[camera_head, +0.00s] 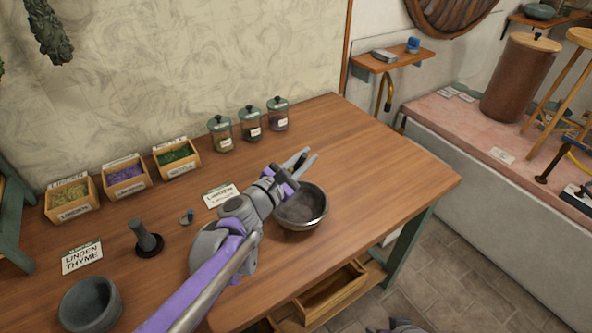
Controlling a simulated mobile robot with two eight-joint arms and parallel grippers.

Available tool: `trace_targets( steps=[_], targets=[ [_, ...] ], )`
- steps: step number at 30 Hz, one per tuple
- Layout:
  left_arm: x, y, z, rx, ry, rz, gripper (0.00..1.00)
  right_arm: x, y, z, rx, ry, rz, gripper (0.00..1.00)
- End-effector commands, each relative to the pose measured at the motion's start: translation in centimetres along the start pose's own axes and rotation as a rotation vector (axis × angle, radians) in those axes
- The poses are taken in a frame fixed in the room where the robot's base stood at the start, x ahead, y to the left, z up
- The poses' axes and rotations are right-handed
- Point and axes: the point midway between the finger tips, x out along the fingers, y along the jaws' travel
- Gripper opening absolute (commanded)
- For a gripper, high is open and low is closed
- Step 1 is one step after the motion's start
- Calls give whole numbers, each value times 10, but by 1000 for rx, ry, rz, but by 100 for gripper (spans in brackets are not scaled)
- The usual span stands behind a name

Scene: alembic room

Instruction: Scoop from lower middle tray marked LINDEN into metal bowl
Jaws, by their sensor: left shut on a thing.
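The metal bowl (317,219) stands on the wooden table, right of centre. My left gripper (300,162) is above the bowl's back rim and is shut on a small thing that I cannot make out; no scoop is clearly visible. My left arm hides part of the bowl's left side. A wooden tray of yellowish-green herb (71,213) at the back left has a label reading LINDEN. Beside it stand a tray of purple herb (127,193) and a tray of dark green herb (179,168). A grey part at the bottom edge may be my right gripper.
Lidded glass jars (249,132) stand by the wall. A dark pestle-like tool (147,242), a stone mortar (90,306) and a LINDEN THYME card (82,257) are at the left. An open wooden drawer (335,296) shows below the table. The table's right end is clear.

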Motion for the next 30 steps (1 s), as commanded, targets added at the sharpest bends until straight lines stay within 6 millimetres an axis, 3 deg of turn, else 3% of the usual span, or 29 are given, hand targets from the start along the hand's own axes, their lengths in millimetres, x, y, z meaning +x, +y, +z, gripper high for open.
trace_targets(
  steps=[18,30],
  targets=[
    [0,-17,-38,-17,0,0,0,31,0,17,0,-11,0,61],
    [0,-17,-37,-570,-1,0,0,61,0,31,0,-22,0,61]
  ],
)
